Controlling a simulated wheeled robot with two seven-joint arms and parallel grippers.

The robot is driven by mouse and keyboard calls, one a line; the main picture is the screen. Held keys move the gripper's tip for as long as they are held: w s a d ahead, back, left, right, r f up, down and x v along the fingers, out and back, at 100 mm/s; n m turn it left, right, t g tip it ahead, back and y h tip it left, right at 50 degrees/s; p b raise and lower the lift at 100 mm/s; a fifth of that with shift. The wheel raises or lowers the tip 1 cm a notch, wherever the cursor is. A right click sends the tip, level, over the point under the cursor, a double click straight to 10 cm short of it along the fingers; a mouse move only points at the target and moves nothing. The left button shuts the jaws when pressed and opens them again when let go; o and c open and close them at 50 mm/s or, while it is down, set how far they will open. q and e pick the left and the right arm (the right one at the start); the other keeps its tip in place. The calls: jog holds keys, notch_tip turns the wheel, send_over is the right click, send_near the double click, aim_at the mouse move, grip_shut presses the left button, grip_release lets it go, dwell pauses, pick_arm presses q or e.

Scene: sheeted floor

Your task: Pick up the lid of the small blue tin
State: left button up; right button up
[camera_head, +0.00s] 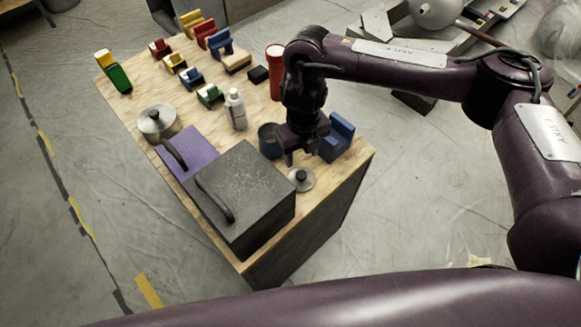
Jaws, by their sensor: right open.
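The small blue tin (268,141) is dark blue and round. It stands on the wooden table top, partly hidden by my right gripper. A round grey lid with a dark knob (301,180) lies flat on the table near the front right edge, apart from the tin. My right gripper (304,156) points down, between the tin and a blue block-like object. It is open and looks empty, just behind the lid in the picture. Its exact height above the table is hard to tell. My left gripper is not in view.
A large dark box (245,190) with a handle and a purple lidded box (188,152) stand left of the lid. The blue object (338,137) sits close right of my gripper. A pot (158,122), white bottle (236,110), red can (275,70) and several coloured blocks stand farther back.

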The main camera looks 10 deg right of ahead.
aim_at(301, 173)
jog(key=f, duration=0.2)
jog(key=s+f, duration=0.1)
jog(key=f, duration=0.1)
jog(key=shift+f, duration=0.15)
notch_tip(301, 173, down, 2)
jog(key=shift+w+f+b, duration=0.1)
jog(key=shift+f+b, duration=0.15)
jog(key=shift+b, duration=0.35)
jog(key=shift+f, duration=0.2)
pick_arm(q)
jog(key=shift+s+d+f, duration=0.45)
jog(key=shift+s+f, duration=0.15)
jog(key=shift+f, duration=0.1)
pick_arm(e)
jog(key=c, duration=1.1)
jog(key=shift+o, duration=0.2)
